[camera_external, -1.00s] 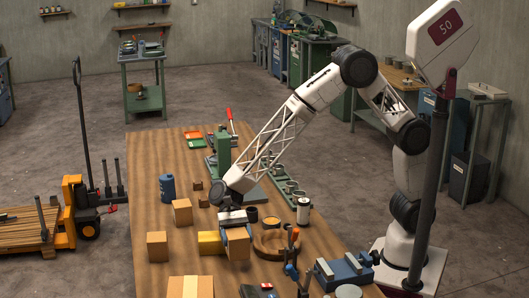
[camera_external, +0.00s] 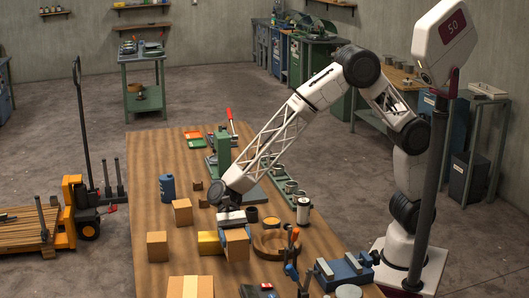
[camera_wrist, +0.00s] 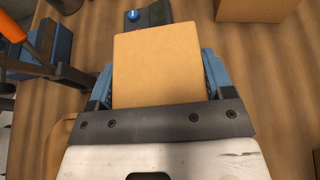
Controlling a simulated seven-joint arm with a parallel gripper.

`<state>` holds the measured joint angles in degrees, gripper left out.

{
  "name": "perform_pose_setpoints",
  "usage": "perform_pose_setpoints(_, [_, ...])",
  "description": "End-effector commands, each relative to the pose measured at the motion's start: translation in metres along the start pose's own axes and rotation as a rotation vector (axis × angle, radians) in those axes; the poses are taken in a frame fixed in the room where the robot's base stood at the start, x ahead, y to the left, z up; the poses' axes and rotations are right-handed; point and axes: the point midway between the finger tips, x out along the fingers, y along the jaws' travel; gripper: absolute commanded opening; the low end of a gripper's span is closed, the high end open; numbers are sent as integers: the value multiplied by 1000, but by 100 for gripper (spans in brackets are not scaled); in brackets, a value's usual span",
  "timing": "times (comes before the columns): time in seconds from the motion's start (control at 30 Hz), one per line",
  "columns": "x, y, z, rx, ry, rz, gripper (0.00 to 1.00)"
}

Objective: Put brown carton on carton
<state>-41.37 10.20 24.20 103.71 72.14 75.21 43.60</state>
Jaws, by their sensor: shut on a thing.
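My gripper (camera_external: 235,228) is shut on a brown carton (camera_external: 237,246), pointing down over the near half of the wooden table. In the wrist view the carton (camera_wrist: 160,65) fills the space between the blue fingers (camera_wrist: 160,88). I cannot tell whether its underside touches the table. A larger carton with a pale tape strip (camera_external: 190,287) stands at the front edge of the picture, partly cut off. Two more plain brown cartons (camera_external: 157,246) (camera_external: 182,212) stand to the left of my gripper.
A yellow block (camera_external: 210,242) lies just left of the held carton. A wooden bowl (camera_external: 268,246) is close on its right. A blue vise (camera_external: 343,271) and upright tools stand further right. A blue bottle (camera_external: 167,188) stands further back. The table's far left is clear.

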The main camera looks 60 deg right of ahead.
Motion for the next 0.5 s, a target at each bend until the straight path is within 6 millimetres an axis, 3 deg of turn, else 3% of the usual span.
perform_pose_setpoints(0.5, [88,-30,111,-8,3,8,46])
